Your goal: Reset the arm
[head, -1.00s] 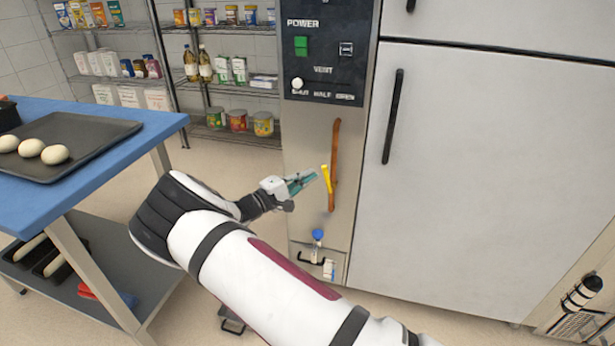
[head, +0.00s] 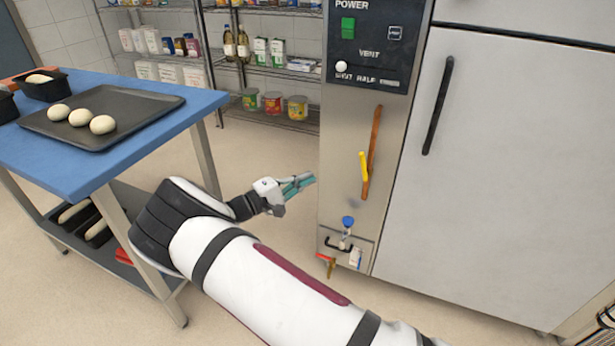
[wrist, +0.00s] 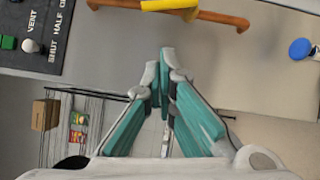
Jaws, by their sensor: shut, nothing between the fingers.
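My gripper (head: 300,185) is shut and empty, in the head view left of the oven's steel panel, at about the height of the lower end of the brown bar. In the wrist view its teal fingers (wrist: 165,75) come together at the tips. The brown bar (head: 375,145) with a yellow piece (head: 363,166) on it is on the panel, apart from the fingers. In the wrist view the bar (wrist: 215,17) and the yellow piece (wrist: 170,5) lie beyond the fingertips.
A blue table (head: 165,125) with a dark tray (head: 50,133) of dough balls stands left. The control panel (head: 375,45) is above the bar. A blue knob (head: 348,221) and a red-handled valve (head: 326,260) are low on the panel. A wire shelf (head: 275,70) stands behind.

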